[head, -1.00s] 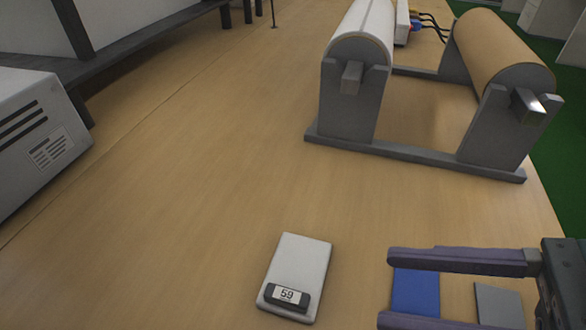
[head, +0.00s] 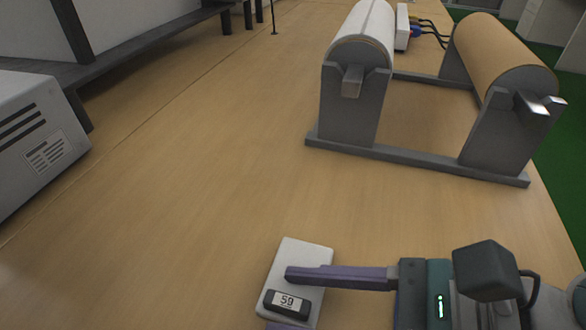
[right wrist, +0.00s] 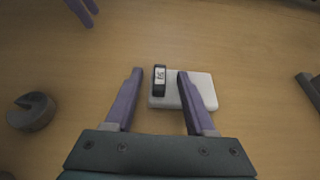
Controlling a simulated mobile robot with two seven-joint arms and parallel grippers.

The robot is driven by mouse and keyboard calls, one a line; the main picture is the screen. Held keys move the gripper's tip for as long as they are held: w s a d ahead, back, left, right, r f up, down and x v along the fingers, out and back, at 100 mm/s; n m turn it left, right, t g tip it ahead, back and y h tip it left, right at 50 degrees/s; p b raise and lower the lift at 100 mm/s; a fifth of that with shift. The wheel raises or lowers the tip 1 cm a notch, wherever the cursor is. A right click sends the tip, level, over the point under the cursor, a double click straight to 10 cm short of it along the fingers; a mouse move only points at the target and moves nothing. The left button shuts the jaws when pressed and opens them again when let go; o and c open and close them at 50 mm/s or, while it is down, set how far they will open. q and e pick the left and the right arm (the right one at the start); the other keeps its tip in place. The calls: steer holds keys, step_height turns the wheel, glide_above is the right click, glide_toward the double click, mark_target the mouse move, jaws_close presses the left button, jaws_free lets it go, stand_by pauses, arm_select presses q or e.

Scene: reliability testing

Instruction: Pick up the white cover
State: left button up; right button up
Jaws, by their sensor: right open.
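A flat white cover (head: 303,258) with a dark label plate reading 59 lies on the wooden table at the bottom middle of the head view. It also shows in the right wrist view (right wrist: 200,90). My right gripper (head: 280,298) is open and empty, its purple fingers spread above the cover. In the right wrist view the gripper (right wrist: 160,72) has the label plate between its fingertips; the right finger overlaps the white body. I cannot tell if either finger touches it. Purple fingertips, apparently my left gripper (right wrist: 82,10), show at the top left of the right wrist view.
A grey stand (head: 345,110) with a white roll and a brown roll (head: 500,55) stands at the back right. A grey box (head: 35,140) is at the left. A dark round object (right wrist: 31,111) is in the right wrist view. The table's middle is clear.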

jaws_close()
stand_by(0.3)
stand_by(0.3)
